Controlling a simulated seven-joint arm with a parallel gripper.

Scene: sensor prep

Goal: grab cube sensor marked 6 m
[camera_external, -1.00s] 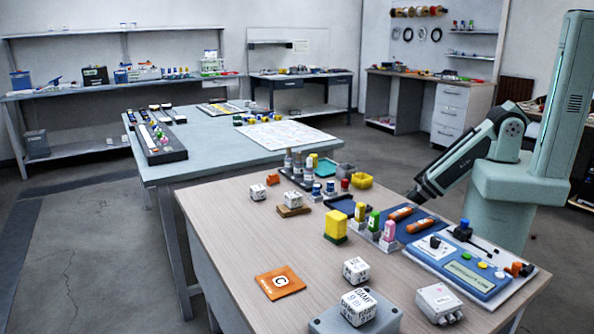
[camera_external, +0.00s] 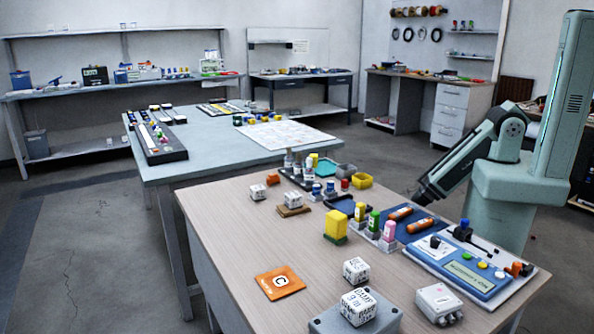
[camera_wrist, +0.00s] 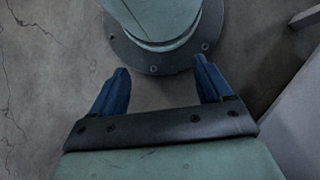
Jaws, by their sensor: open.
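Several white cubes with dark markings stand on the wooden-topped table. One cube (camera_external: 258,192) is at the far left and another (camera_external: 286,194) sits on a brown block beside it. A third cube (camera_external: 355,270) is near the front, and a larger-looking one (camera_external: 358,307) rests on a grey base. The front cube's marking looks like a 9 m; the others are too small to read surely. My gripper (camera_external: 418,197) is by the table's far right edge, apart from all cubes. In the wrist view my gripper (camera_wrist: 160,85) is open and empty, with floor and my base beyond.
Between the gripper and the cubes stand colored bottles (camera_external: 373,222), a yellow block (camera_external: 336,224) and a dark blue tray (camera_external: 408,224). A blue panel (camera_external: 460,272) and a white box (camera_external: 439,303) are at right. An orange C card (camera_external: 280,282) lies front left, with bare wood around it.

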